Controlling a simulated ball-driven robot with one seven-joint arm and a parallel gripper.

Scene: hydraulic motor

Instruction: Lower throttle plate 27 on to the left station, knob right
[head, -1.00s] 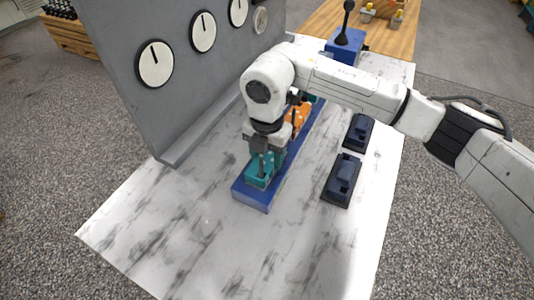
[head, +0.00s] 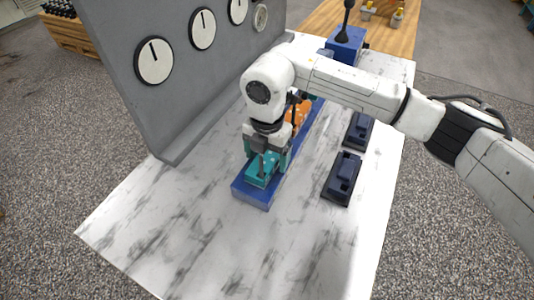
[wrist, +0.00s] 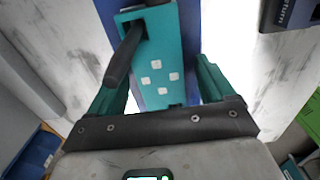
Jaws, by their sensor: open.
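The teal throttle plate (head: 262,172) lies on the near end of the long blue base (head: 252,197). In the wrist view the plate (wrist: 169,50) has several pale square marks and a dark rod-like knob (wrist: 122,58) sticking up at its left edge. It appears flat along the blue base (wrist: 188,45). My gripper (head: 267,158) is right above the plate, pointing down and open. In the wrist view my gripper's (wrist: 160,88) teal fingers stand apart on both sides of the plate, with gaps visible. The plate's underside and seating are hidden.
An orange part (head: 297,115) sits farther along the blue base, partly behind my arm. Two dark blue blocks on black bases, a near one (head: 343,178) and a far one (head: 359,130), stand to the right. A grey gauge panel (head: 160,110) rises on the left. The marble tabletop's front is clear.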

